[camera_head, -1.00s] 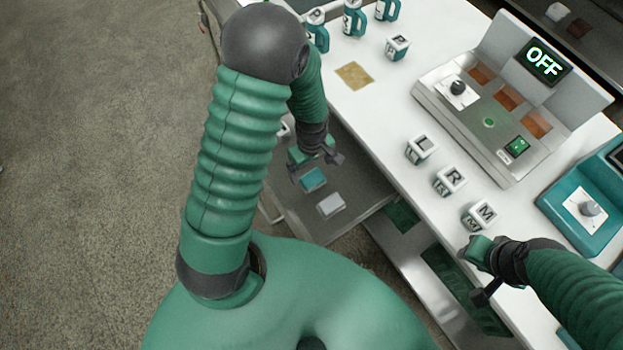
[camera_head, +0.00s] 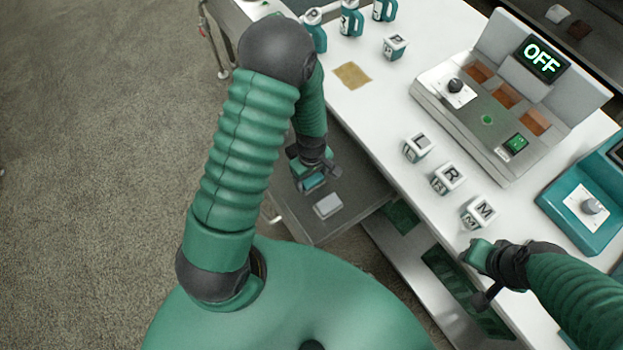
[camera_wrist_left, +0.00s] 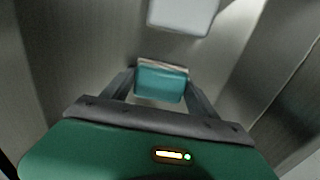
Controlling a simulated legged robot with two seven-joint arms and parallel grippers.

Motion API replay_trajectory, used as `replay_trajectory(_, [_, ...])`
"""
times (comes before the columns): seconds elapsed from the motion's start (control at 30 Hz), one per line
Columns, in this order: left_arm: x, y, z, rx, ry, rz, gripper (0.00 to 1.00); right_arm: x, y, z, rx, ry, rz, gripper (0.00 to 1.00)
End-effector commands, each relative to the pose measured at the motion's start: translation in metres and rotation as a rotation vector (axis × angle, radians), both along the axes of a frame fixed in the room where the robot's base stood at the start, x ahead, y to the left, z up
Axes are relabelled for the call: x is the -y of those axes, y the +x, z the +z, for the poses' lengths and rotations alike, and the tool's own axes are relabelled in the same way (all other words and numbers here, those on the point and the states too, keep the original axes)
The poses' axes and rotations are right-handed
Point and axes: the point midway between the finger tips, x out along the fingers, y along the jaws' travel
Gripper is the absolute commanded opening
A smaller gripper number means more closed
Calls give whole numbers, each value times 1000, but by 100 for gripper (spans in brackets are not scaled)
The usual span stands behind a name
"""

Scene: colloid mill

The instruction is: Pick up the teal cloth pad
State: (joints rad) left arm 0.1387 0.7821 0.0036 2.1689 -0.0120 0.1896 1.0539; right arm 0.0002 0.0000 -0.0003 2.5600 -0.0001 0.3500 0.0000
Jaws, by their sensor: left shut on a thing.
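The teal cloth pad (camera_wrist_left: 161,82) sits between the two fingers of my left gripper (camera_wrist_left: 158,88) in the left wrist view. The fingers are shut on its sides. In the head view the pad (camera_head: 313,184) shows partly below my left gripper (camera_head: 315,180), which is low over the grey drawer. The gripper hides part of the pad, and I cannot tell whether the pad touches the drawer floor. My right gripper (camera_head: 478,275) is at the near edge of the white table; its jaw state is not clear.
A light grey pad (camera_head: 328,206) lies close by in the grey drawer (camera_head: 350,190). On the white table (camera_head: 380,120) stand several lettered cubes (camera_head: 447,179), teal jugs (camera_head: 351,20), a tan cloth (camera_head: 352,76) and a machine with an OFF display (camera_head: 542,58).

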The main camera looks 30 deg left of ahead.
Motion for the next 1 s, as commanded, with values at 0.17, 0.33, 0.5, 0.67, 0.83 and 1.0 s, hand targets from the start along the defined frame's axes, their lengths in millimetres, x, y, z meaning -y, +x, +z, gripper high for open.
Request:
replay_trajectory(0.17, [0, 0, 0, 0, 0, 0, 28, 0, 0, 0, 0, 0, 0, 34])
replay_trajectory(0.33, [0, 0, 3, 0, 0, 0, 28, 0, 0, 1, 0, 0, 1, 34])
replay_trajectory(0.5, [0, 1, 33, 4, 1, -1, 28, 0, 0, 10, 0, 0, 0, 34])
replay_trajectory(0.67, [0, 1, 74, 6, 2, -1, 28, 0, 0, 19, 0, 0, 0, 34])
replay_trajectory(0.83, [0, 1, 98, 1, 1, 0, 28, 0, 0, 22, 0, 0, 0, 34])
replay_trajectory(1.0, [0, 0, 100, -2, 0, 0, 28, 0, 0, 22, 0, 0, 0, 34])
